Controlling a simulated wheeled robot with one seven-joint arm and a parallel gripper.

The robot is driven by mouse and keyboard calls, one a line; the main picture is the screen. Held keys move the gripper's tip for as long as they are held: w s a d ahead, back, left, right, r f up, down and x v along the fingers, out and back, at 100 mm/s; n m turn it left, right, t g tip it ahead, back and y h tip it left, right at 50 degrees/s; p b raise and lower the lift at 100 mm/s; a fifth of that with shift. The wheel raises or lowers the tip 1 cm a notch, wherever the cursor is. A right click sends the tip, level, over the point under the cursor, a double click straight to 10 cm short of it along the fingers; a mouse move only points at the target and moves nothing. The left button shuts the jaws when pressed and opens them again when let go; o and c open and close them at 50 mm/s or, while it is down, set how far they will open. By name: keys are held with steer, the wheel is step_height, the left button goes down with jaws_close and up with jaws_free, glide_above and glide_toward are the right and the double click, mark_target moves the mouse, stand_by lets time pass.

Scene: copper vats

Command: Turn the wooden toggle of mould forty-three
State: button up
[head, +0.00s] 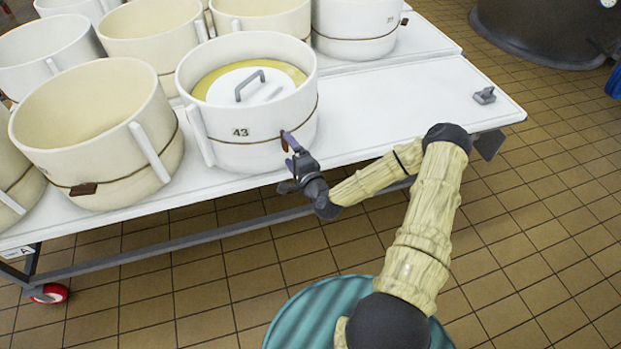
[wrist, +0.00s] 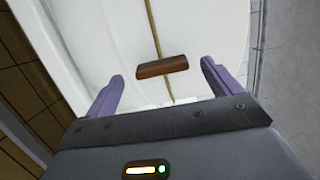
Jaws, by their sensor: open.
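Mould forty-three (head: 245,158) is a round white tub marked "43" at the table's front edge, with a lidded disc and grey handle inside it. A cord runs round its lower wall. Its wooden toggle (wrist: 162,67) is a short brown bar on that cord, seen in the wrist view. In the head view the toggle is largely hidden behind my gripper (head: 287,141). In the wrist view my gripper (wrist: 160,80) is open, with purple fingers on either side of the toggle's line. The toggle appears clear of both fingers; I cannot tell the exact depth.
Several more moulds stand behind. The white table (head: 430,105) is bare to the right, except for a small grey block (head: 484,95). A dark vat (head: 545,35) stands at the back right.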

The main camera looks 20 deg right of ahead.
steer(key=v, duration=1.4)
